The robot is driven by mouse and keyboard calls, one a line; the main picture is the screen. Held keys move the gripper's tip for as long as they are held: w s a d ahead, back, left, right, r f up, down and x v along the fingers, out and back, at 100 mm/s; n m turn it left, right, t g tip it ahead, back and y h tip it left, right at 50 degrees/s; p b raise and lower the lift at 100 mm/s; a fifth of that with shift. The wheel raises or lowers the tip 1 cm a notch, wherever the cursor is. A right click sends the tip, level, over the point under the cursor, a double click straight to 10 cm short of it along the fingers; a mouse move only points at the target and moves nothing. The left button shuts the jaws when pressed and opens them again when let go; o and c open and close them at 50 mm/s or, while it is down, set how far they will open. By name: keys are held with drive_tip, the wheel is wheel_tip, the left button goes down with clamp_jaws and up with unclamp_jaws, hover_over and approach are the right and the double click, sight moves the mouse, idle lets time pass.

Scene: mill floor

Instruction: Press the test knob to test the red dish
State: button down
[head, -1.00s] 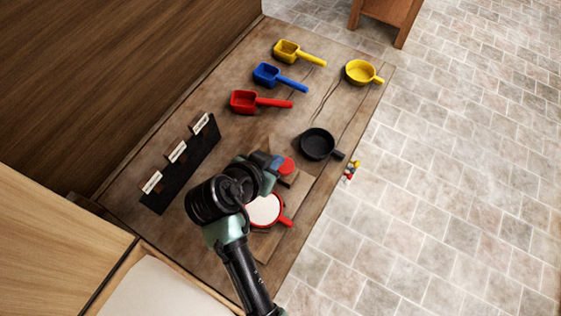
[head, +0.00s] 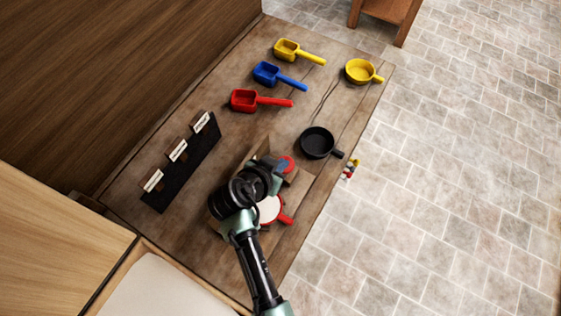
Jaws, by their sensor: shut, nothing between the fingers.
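The red dish (head: 279,214) holds something white and sits on a board near the table's right edge, its handle pointing right. My arm covers its left part. The red test knob (head: 289,162) sits on a wooden block just above the dish in the picture. My gripper (head: 281,167) is shut and empty, with its tip at the knob's left side and overlapping it in the head view. I cannot tell whether it touches the knob.
A black pan (head: 317,142) and a yellow dish (head: 361,71) stand along the right side. Yellow (head: 287,48), blue (head: 267,73) and red (head: 245,100) scoops lie at the back. A dark rack (head: 181,165) with labelled cards stands left. Small coloured pieces (head: 350,170) show at the table's edge.

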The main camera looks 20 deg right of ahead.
wheel_tip(320, 180, down, 3)
drive_tip(key=shift+r+b, duration=0.2)
drive_tip(key=shift+b, duration=0.8)
drive_tip(key=shift+s, duration=0.1)
drive_tip(key=shift+s+f, duration=0.1)
